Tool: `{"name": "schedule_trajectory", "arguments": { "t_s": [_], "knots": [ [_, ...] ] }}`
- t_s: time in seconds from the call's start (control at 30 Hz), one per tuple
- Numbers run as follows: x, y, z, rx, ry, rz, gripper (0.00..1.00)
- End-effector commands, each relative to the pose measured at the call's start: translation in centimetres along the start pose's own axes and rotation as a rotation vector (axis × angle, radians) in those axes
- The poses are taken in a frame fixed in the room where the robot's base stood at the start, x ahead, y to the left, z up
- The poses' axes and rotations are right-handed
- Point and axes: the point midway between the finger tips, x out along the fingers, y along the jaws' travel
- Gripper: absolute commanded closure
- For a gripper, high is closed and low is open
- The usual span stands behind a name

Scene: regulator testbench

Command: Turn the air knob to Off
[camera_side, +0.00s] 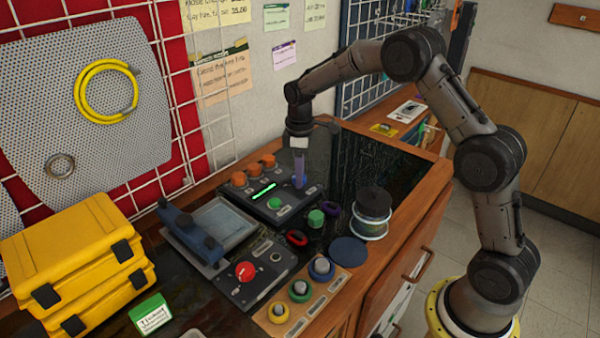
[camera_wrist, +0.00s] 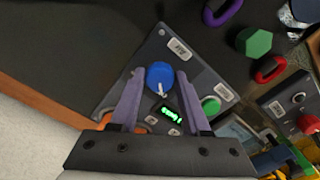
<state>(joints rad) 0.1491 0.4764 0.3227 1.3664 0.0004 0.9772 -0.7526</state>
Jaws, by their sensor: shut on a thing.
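The air knob is a blue round knob on a dark grey panel (camera_side: 264,205), at its right end in the side view. The exact finger contact is hard to see. The small print on the panel labels is too blurred to read surely.
The panel also has a green button (camera_side: 274,203), a lit green display (camera_side: 263,191) and several orange knobs. A green hexagonal piece (camera_side: 316,218), a red ring (camera_side: 297,238) and a purple ring (camera_side: 331,209) lie close by. A spool (camera_side: 372,205) stands to the right.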

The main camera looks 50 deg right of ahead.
Motion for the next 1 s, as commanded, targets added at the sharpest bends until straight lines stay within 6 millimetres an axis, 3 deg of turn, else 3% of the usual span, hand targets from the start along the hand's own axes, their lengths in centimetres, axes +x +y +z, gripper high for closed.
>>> {"name": "schedule_trajectory", "arguments": {
  "t_s": [0.03, 0.07, 0.2, 0.63, 1.0],
  "knots": [
    [-0.3, 0.1, -0.1, -0.003, 0.004, 0.005, 1.0],
    [-0.3, 0.1, -0.1, -0.003, 0.004, 0.005, 0.5],
    [-0.2, 0.1, -0.1, -0.002, 0.003, 0.003, 0.25],
    [-0.9, 0.1, -0.1, 0.0, 0.003, 0.003, 0.23],
    [-8.3, 0.1, -0.1, -0.001, 0.006, 0.006, 0.23]
  ]
}}
